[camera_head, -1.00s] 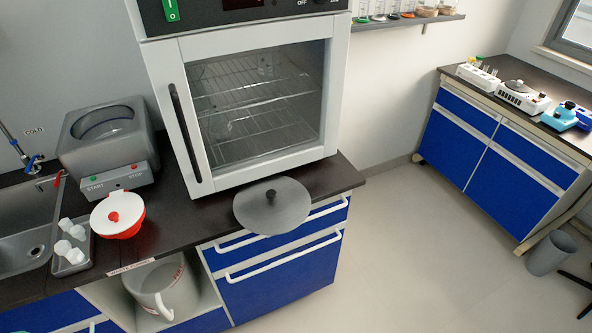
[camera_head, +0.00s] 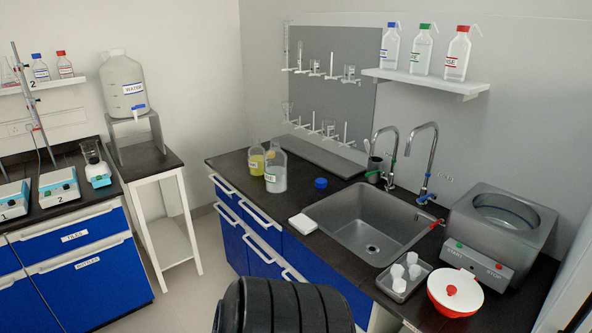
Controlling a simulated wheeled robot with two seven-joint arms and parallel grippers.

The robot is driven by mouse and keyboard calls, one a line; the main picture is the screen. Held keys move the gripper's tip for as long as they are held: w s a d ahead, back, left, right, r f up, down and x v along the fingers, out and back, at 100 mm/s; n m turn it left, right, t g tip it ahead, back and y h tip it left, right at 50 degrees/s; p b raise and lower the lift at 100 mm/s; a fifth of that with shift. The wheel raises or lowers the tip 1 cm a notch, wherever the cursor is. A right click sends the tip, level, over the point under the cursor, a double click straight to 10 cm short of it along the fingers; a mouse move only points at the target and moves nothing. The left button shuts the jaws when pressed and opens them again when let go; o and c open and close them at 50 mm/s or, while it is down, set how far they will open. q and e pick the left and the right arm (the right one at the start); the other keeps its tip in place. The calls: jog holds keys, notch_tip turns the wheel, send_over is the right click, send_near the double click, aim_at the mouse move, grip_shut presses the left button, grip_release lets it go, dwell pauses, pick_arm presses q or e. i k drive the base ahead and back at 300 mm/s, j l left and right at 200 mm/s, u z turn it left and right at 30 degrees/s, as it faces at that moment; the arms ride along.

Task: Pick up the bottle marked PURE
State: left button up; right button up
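No label can be read clearly as PURE at this size. A clear bottle with a green-lettered label (camera_head: 275,173) stands on the counter left of the sink, beside a bottle of yellow liquid (camera_head: 256,161). On the wall shelf (camera_head: 425,80) stand a blue-capped bottle (camera_head: 390,48), a green-capped bottle (camera_head: 421,50) and a red-capped bottle (camera_head: 457,54), each with a small label. A black ribbed part at the bottom middle hides some of the counter's front. Neither gripper is in view.
The sink (camera_head: 365,225) has two tall taps. A tray of white pieces (camera_head: 405,275), a red-and-white bowl (camera_head: 455,292) and a grey bath (camera_head: 500,225) stand right of it. A WATER jug (camera_head: 124,85) stands on the left stand.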

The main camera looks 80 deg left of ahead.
aim_at(276, 162)
jog(key=u, duration=2.8)
jog(key=i+j+z, duration=0.15)
jog(key=i+z, duration=0.25)
jog(key=i, duration=0.2)
